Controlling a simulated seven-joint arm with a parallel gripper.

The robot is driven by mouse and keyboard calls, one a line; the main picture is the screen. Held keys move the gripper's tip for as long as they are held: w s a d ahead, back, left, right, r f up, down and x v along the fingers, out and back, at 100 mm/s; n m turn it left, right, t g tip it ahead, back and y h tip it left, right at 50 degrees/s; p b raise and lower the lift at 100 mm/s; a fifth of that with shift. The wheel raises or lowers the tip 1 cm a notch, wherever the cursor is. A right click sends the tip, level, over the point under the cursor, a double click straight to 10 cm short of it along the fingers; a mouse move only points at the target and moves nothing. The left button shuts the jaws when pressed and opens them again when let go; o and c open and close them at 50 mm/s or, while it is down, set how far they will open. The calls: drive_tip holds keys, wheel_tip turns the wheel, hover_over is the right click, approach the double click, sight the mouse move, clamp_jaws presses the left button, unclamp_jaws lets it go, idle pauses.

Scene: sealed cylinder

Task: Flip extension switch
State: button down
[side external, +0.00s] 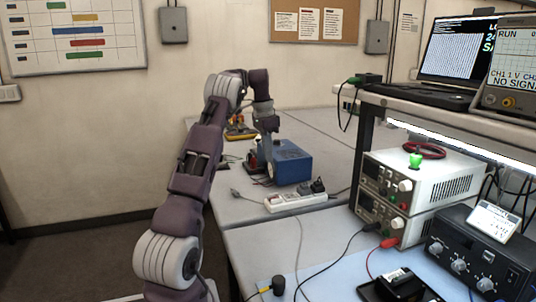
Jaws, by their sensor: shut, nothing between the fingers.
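The extension is a white power strip (284,205) lying on the grey table, with a black plug (318,186) at its right end. Its switch is too small to make out clearly. My gripper (268,150) points down in front of the left side of a blue box (293,163), behind and above the power strip and apart from it. It looks shut and empty, though its fingertips are small and hard to see against the box.
A yellow multimeter-like item (240,128) lies farther back on the table. Dark cables lie left of the blue box. To the right are a shelf with a laptop (460,50), white power supplies (428,185) and a black knobbed box (475,252).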

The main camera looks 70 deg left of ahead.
sight(278, 197)
drive_tip(key=shift+t, duration=0.3)
drive_tip(key=w+f, duration=0.1)
drive_tip(key=f, duration=0.3)
drive_tip(key=w+f, duration=0.1)
drive_tip(key=f, duration=0.4)
drive_tip(key=w+f, duration=0.1)
drive_tip(key=f, duration=0.3)
drive_tip(key=shift+w+f, duration=0.25)
drive_tip(key=shift+f, duration=0.15)
drive_tip(key=shift+w+f, duration=0.1)
drive_tip(key=shift+f, duration=0.2)
